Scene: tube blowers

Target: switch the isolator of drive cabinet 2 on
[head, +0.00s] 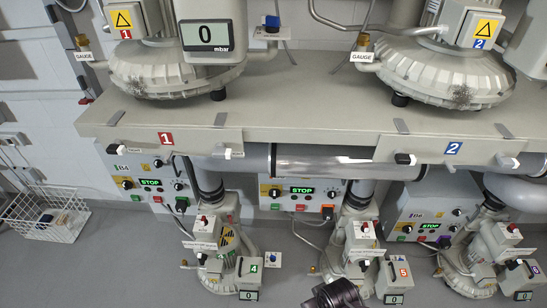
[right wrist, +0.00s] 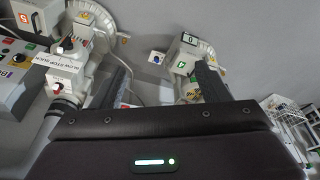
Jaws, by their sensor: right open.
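Three grey drive cabinets stand below the bench in the head view: a left one (head: 150,200), a middle one (head: 311,208) and a right one (head: 415,213). The left and middle ones show green STOP displays, buttons and knobs; the isolator positions cannot be read. A dark part of my right gripper's wrist (head: 337,293) shows at the bottom edge. In the right wrist view my right gripper (right wrist: 160,75) is open with nothing between its fingers. My left gripper is not in view.
The bench (head: 290,120) carries two large blowers and a gauge reading 0 (head: 211,32). Small blowers with boxes marked 4 (head: 252,267) and 5 (head: 398,272) stand on the floor before the cabinets. A white wire basket (head: 45,215) sits at left.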

